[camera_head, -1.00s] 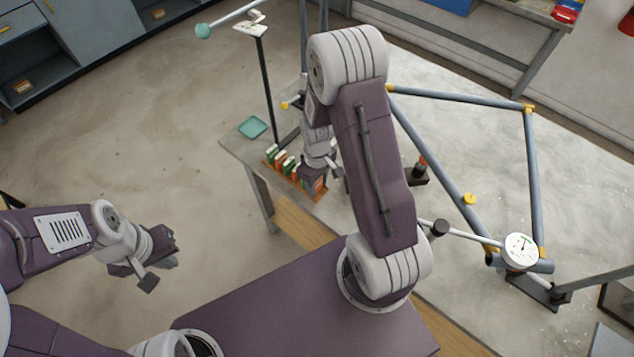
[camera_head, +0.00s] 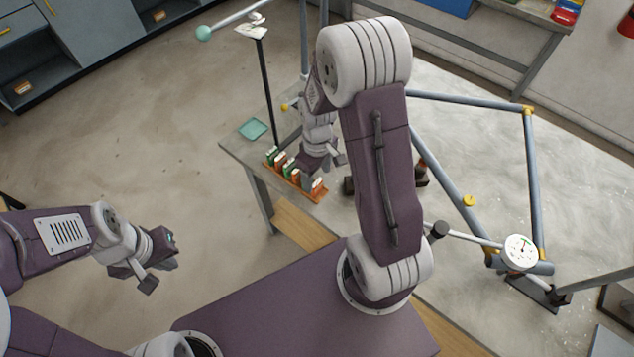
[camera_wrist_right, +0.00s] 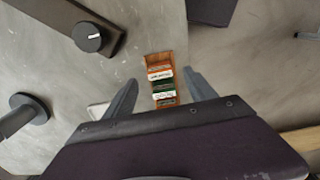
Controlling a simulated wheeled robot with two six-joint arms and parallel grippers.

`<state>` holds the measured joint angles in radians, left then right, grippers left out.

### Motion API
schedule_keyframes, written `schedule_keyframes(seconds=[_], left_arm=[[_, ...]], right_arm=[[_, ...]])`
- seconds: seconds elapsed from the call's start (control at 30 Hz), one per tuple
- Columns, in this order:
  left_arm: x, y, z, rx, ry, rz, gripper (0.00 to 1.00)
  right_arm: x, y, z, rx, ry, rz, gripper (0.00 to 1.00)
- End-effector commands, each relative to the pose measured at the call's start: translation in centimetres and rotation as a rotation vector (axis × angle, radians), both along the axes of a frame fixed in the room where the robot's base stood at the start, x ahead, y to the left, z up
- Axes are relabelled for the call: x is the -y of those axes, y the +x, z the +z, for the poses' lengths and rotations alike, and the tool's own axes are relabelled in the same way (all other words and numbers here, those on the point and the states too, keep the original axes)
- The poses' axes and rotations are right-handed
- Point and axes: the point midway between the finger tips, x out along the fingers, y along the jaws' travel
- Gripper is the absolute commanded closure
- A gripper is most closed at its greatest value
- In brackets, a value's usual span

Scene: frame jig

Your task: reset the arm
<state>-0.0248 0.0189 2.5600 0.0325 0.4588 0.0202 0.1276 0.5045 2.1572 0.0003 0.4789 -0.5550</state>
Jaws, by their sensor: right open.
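My right gripper (camera_head: 314,174) is above the wooden rack (camera_head: 308,193) of small orange-and-white and green-and-white blocks near the table's left edge. In the right wrist view its two fingers (camera_wrist_right: 162,98) stand apart, with the rack (camera_wrist_right: 152,60) seen between and beyond them, and nothing is held. My left gripper (camera_head: 150,268) hangs over the bare floor at the left, away from the table; its fingers are too small and angled to judge.
A blue-grey tube frame (camera_head: 532,180) with a dial gauge (camera_head: 519,251) covers the table's right part. A teal tray (camera_head: 253,129) lies at the table's left corner beside a dark post (camera_head: 269,90). Floor at left is clear.

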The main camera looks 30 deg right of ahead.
Motion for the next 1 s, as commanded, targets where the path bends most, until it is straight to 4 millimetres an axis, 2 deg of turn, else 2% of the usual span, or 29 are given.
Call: schedule_keyframes(seconds=[0.1, 0.2, 0.57, 0.67, 0.77, 0.83, 0.9, 1.0], left_arm=[[0.0, 0.0, 0.1, 0.000, 0.000, 0.000, 1.00], [0.0, 0.0, 0.1, 0.000, 0.000, 0.000, 1.00], [0.0, 0.0, 0.1, 0.000, 0.000, 0.000, 1.00], [0.0, 0.0, 0.1, 0.000, 0.000, 0.000, 1.00], [0.0, 0.0, 0.1, 0.000, 0.000, 0.000, 1.00], [0.0, 0.0, 0.1, 0.000, 0.000, 0.000, 1.00], [0.0, 0.0, 0.1, 0.000, 0.000, 0.000, 1.00], [0.0, 0.0, 0.1, 0.000, 0.000, 0.000, 1.00]], right_arm=[[0.0, 0.1, 2.2, 0.004, 0.000, 0.000, 0.35], [0.0, 0.1, 3.2, 0.002, 0.000, 0.000, 0.35], [0.0, 0.0, 3.5, -0.001, 0.000, 0.000, 0.35], [-0.9, 0.8, 4.9, 0.042, -0.005, 0.031, 0.35], [-3.0, -1.4, 7.2, 0.087, -0.002, 0.062, 0.35], [-4.3, -4.3, 7.8, 0.107, 0.010, -0.026, 0.35], [-5.0, -7.1, 7.6, 0.111, 0.025, -0.176, 0.35], [-4.9, -8.9, 6.6, 0.088, 0.034, -0.361, 0.35]])
